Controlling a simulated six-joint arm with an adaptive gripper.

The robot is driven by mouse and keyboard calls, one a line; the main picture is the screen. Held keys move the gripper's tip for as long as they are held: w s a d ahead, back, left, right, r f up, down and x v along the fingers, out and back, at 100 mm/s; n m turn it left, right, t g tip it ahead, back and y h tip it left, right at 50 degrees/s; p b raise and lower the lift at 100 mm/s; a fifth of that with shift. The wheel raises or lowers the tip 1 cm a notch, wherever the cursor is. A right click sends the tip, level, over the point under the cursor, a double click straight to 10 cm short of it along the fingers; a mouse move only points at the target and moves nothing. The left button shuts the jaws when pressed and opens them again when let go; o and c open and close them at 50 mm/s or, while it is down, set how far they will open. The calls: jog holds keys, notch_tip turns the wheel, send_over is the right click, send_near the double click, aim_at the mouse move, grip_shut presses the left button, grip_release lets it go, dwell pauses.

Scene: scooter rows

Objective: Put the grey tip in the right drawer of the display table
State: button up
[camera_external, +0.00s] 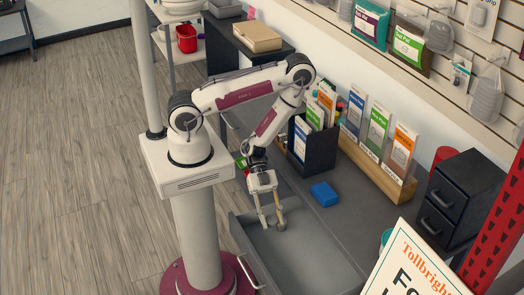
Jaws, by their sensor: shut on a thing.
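My gripper (272,224) points down over the open drawer (318,266) of the display table (327,215). The fingers are around a small greyish thing, which I take to be the grey tip; it is too small and too covered by the fingers to make out clearly. I cannot tell whether the fingertips are above the drawer floor or touching it. The drawer is pulled out towards the lower left, with its handle (249,272) at the front, and its visible floor looks bare.
A blue block (324,194) lies on the table near the drawer. A dark brochure holder (314,148) and a wooden rack (378,172) of boxes stand behind it. A black drawer cabinet (455,200) and a sign (415,268) are at the right.

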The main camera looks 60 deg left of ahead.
jog(key=shift+f, duration=2.45)
jog(key=shift+f, duration=2.05)
jog(key=shift+f, duration=0.6)
jog(key=o, duration=1)
jog(key=shift+r, duration=0.1)
